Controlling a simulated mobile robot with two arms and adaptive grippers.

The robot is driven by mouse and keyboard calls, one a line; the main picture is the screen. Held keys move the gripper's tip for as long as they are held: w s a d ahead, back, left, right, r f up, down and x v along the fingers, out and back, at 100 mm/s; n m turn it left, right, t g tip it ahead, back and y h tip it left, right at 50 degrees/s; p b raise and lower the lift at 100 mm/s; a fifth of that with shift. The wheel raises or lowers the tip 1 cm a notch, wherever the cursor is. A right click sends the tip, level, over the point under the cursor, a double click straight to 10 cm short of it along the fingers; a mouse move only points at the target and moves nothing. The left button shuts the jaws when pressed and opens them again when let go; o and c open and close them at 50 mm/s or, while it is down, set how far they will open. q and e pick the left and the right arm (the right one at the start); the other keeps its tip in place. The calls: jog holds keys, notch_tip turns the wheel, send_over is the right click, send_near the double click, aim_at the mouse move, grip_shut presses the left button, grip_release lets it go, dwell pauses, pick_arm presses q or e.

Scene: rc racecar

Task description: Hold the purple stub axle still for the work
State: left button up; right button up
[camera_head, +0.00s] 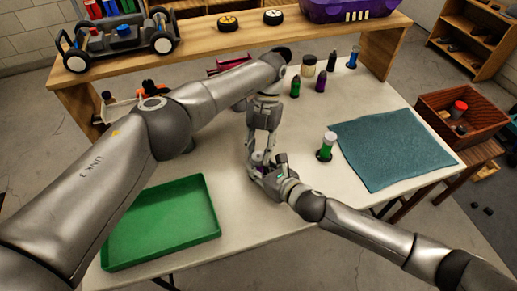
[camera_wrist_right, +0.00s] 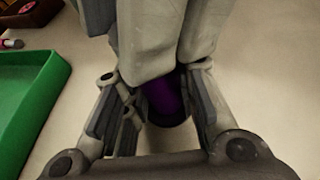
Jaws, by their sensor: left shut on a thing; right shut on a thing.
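The purple stub axle (camera_wrist_right: 161,98) shows as a dark purple, rounded piece in the right wrist view, between my right gripper's fingers (camera_wrist_right: 155,110). In the head view, only a small bit of purple (camera_head: 262,170) shows among the fingers, near the middle of the table. My left gripper (camera_head: 259,158) comes down from above and is shut at the axle. Its fingers cover the axle's upper part in the wrist view, so their exact contact is hidden. My right gripper (camera_head: 270,174) reaches in from the lower right and is shut around the axle.
A green tray (camera_head: 160,252) lies at the table's front left and a teal mat (camera_head: 390,145) at the right. A green-and-white bottle (camera_head: 327,146) stands right of the grippers. Several small bottles stand farther back. A wooden shelf (camera_head: 205,45) bears a car chassis (camera_head: 118,38), wheels and a purple bin (camera_head: 345,8).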

aim_at(260, 153)
pick_arm(q)
jog(key=shift+m, duration=0.6)
jog(key=shift+d+y, duration=0.1)
jog(key=shift+y, duration=0.2)
jog(key=o, duration=1)
notch_tip(260, 153, up, 10)
